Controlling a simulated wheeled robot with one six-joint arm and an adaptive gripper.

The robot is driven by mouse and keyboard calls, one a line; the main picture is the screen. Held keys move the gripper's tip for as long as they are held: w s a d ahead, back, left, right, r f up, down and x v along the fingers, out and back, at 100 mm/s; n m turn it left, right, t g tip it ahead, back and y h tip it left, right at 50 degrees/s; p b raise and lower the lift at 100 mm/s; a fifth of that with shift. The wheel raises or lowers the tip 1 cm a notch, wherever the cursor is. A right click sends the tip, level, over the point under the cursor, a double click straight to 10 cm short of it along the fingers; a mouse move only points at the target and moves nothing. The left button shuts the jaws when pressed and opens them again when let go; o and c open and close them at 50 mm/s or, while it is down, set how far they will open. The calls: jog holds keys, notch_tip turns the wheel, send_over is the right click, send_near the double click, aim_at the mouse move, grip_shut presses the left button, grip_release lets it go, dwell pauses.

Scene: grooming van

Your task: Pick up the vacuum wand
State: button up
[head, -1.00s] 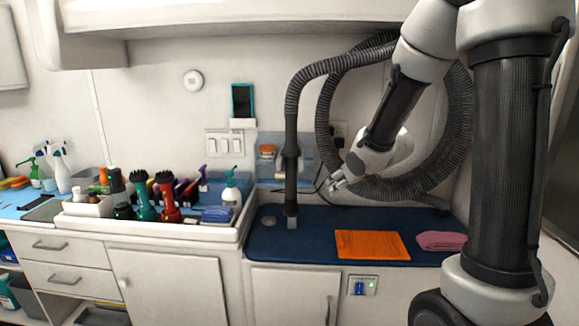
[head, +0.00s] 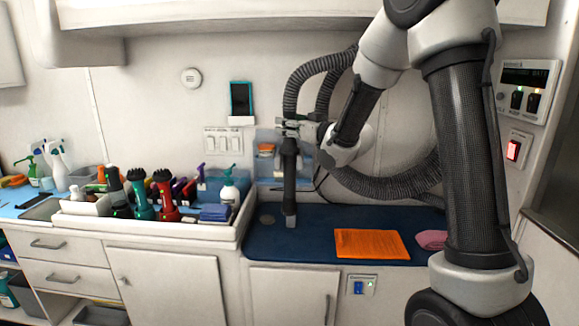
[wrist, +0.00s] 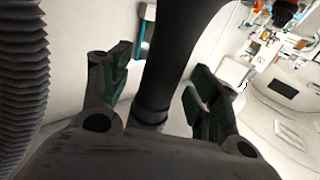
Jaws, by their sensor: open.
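The vacuum wand (head: 290,183) is a dark tube standing upright on the blue mat, with a light tip at its foot and a ribbed hose (head: 322,64) curving from its top. My gripper (head: 288,127) is at the upper part of the wand, near where the hose joins it. In the wrist view, the wand (wrist: 178,45) runs between the two spread green-padded fingers of my gripper (wrist: 157,85). The fingers are open, one on each side, with gaps visible. The gripper partly hides the wand's top in the head view.
The blue mat (head: 320,220) holds an orange cloth (head: 370,243) and a pink towel (head: 430,240), partly hidden by my arm. A white tray (head: 150,228) of clippers and bottles stands to the left. A wall shelf overhangs above.

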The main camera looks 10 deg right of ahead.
jog(key=shift+w+a, duration=0.2)
jog(key=shift+w, duration=0.2)
jog(key=c, duration=1.2)
jog(key=shift+r, duration=0.1)
